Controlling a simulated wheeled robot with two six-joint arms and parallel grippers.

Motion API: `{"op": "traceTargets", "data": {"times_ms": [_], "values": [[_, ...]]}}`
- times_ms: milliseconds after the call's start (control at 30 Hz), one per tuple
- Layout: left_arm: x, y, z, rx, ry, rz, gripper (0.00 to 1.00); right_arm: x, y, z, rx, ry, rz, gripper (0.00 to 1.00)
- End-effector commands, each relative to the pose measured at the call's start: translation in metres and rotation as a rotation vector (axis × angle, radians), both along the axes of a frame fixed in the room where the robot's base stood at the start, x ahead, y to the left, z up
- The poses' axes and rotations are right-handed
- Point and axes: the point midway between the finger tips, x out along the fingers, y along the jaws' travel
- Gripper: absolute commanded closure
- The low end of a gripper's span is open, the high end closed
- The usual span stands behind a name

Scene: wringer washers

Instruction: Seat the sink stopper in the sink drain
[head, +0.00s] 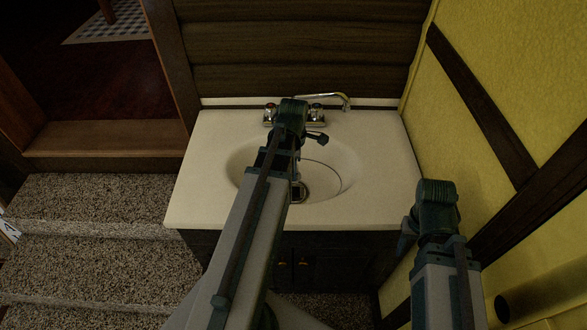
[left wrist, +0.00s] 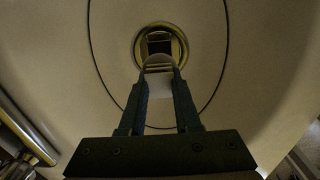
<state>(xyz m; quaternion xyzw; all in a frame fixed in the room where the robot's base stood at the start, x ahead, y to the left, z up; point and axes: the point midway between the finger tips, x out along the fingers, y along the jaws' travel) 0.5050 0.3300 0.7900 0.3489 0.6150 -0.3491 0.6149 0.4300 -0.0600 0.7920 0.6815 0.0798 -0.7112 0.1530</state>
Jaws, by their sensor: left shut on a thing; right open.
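The sink drain (left wrist: 178,40), a brass-coloured ring with a dark opening, lies in the basin floor in the left wrist view. It also shows in the head view (head: 304,193), partly behind my left arm. My left gripper (left wrist: 159,70) is shut on a small pale piece, which I take to be the sink stopper (left wrist: 158,61). The stopper overlaps the drain's near edge in this view; whether it touches the ring cannot be told. In the head view my left arm hides the stopper. My right gripper (head: 408,236) is open, off the counter's right front edge.
The cream sink counter (head: 205,190) holds an oval basin (head: 335,165) with a metal faucet (head: 335,97) behind. A thin dark line curves around the drain. A yellow wall (head: 480,110) stands close on the right. Carpeted steps (head: 90,205) lie left.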

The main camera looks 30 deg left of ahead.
Motion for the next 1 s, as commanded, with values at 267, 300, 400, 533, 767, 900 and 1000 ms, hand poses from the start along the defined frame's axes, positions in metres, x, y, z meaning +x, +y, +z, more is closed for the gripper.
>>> {"op": "traceTargets", "data": {"times_ms": [267,300,400,533,767,900,1000], "values": [[0.0,0.0,-0.015,0.0,0.0,0.0,1.0,0.0,0.0,-0.015,0.0,0.0,0.0,0.5],[0.0,0.0,-0.017,0.0,0.0,0.0,1.0,0.0,0.0,-0.017,0.0,0.0,0.0,0.5],[0.0,0.0,-0.023,0.0,0.0,0.0,1.0,0.0,0.0,-0.023,0.0,0.0,0.0,0.5],[0.0,0.0,-0.03,0.0,0.0,0.0,1.0,0.0,0.0,-0.03,0.0,0.0,0.0,0.5],[0.0,0.0,-0.043,0.0,0.0,0.0,1.0,0.0,0.0,-0.043,0.0,0.0,0.0,0.5],[0.0,0.0,-0.051,0.0,0.0,0.0,1.0,0.0,0.0,-0.051,0.0,0.0,0.0,0.5],[0.0,0.0,-0.056,0.0,0.0,0.0,1.0,0.0,0.0,-0.056,0.0,0.0,0.0,0.5]]}}
